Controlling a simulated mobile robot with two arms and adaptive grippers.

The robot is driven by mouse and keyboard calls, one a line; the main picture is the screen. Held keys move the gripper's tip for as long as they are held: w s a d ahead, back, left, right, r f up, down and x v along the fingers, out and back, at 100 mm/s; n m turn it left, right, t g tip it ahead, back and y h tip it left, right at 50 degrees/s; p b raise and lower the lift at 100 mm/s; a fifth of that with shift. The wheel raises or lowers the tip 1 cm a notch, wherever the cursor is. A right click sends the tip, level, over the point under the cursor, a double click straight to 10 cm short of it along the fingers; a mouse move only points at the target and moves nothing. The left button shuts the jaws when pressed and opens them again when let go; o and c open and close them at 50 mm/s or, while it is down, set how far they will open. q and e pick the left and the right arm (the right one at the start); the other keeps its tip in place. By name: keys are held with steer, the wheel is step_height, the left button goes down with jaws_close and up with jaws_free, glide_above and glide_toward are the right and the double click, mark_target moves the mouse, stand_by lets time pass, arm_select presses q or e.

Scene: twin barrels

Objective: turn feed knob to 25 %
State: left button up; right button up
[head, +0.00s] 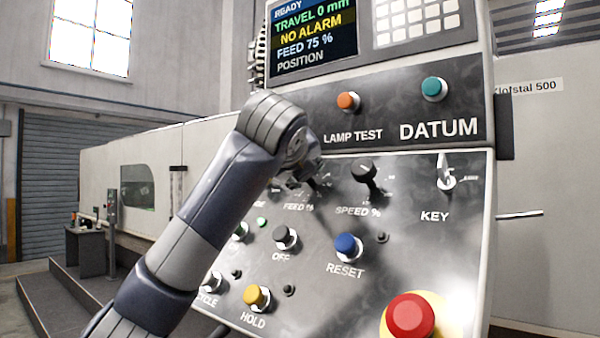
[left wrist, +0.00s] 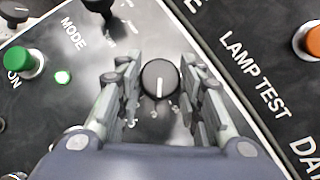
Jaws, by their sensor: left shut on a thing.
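The feed knob (left wrist: 159,80) is a round black dial with a white pointer line, which points toward the bottom of the left wrist view. My left gripper (left wrist: 160,92) has one finger on each side of it and is shut on it. In the head view my left gripper (head: 305,178) is at the panel just above the FEED % label (head: 298,207) and hides most of the knob. The screen (head: 312,35) reads FEED 75 %, READY, NO ALARM and TRAVEL 0 mm. My right gripper is not in view.
The black SPEED % knob (head: 364,171) is close to the right, with the key switch (head: 446,178) beyond. An orange LAMP TEST button (head: 348,102) is above. Blue RESET (head: 348,246), yellow HOLD (head: 256,297) and a large red button (head: 410,316) are below.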

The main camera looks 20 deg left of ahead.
arm_select(q)
steer(key=n+g+y+p, duration=0.1)
steer(key=n, duration=0.1)
steer(key=n+g, duration=0.1)
steer(key=n, duration=0.1)
steer(key=shift+d+r+y+p, duration=0.1)
steer(key=shift+r+y+p, duration=0.2)
steer(key=shift+y+p, duration=0.1)
steer(key=n+g+p, duration=0.2)
steer(key=n, duration=0.1)
steer(key=shift+r+y, duration=0.15)
steer(key=shift+y, duration=0.15)
steer(key=n+g+p, duration=0.2)
steer(key=n+p, duration=0.1)
steer(key=p, duration=0.1)
steer(key=n+g+p, duration=0.2)
steer(key=n+p, duration=0.1)
steer(key=p, duration=0.1)
steer(key=shift+w+r, duration=0.2)
steer(key=shift+f+n+g+h+p, duration=0.1)
steer(key=shift+n+g+h+p, duration=0.55)
steer(key=shift+n+p, duration=0.55)
steer(key=shift+f+g+p, duration=0.1)
steer(key=shift+g+p, duration=0.25)
steer(key=shift+p, duration=0.05)
steer(key=shift+f, duration=0.1)
steer(key=o, duration=1)
